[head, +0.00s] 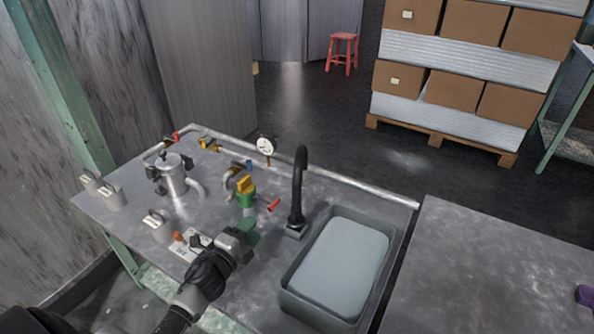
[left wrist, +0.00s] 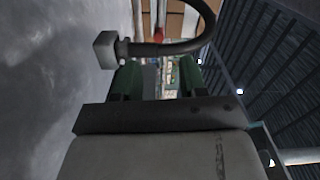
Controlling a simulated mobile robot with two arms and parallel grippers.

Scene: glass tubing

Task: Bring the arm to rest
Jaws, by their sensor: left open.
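My left arm comes in from the bottom left in the head view. Its gripper (head: 247,230) is over the metal work table (head: 255,295), left of the black curved faucet (head: 299,185). In the left wrist view the two green fingers of the left gripper (left wrist: 160,76) stand apart with nothing between them. The faucet's dark curved pipe (left wrist: 185,47) and grey base block (left wrist: 105,50) show beyond the fingers. I cannot tell the exact gap between gripper and faucet. My right gripper is not in view.
A grey basin (head: 310,298) lies right of the gripper. A green and yellow valve (head: 246,192), a red handle (head: 273,204), a gauge (head: 265,146) and a metal canister (head: 173,178) stand behind it. A second table (head: 480,270) at right is mostly clear, with a purple item (head: 585,295).

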